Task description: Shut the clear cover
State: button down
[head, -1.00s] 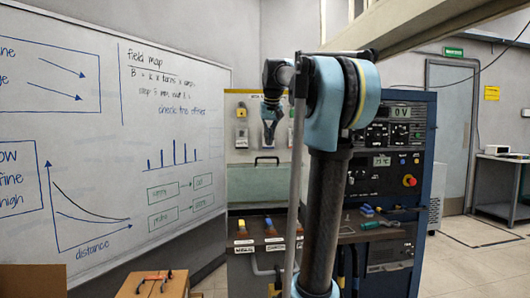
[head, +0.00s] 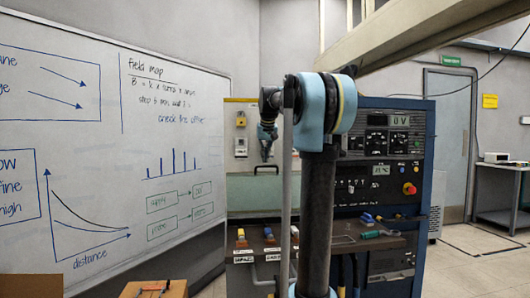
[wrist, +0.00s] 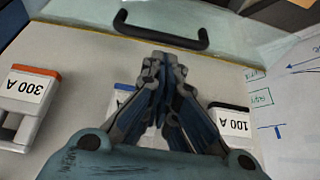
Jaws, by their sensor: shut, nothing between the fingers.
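The clear cover (head: 250,195) is a greenish see-through panel standing raised at the back of the bench, behind the row of switches. Its black bar handle (head: 266,165) is on its top edge. In the wrist view, the handle (wrist: 160,36) crosses the top of the picture, with the pale green cover (wrist: 240,55) around it. My gripper (head: 266,154) hangs just above the handle in the head view. In the wrist view, my gripper (wrist: 164,68) is shut and empty, its tips just short of the handle. I cannot tell whether they touch.
Below the cover are lever switches with labels, among them 300 A (wrist: 28,88) and 100 A (wrist: 232,120). An instrument rack (head: 400,150) stands to the right, with tools (head: 380,233) on its shelf. A whiteboard (head: 110,130) fills the left. A wooden box (head: 155,289) is at the lower left.

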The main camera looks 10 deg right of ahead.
jog(key=shift+w+f, duration=0.25)
jog(key=shift+f, duration=0.25)
jog(key=shift+s+d, duration=0.1)
jog(key=shift+s, duration=0.05)
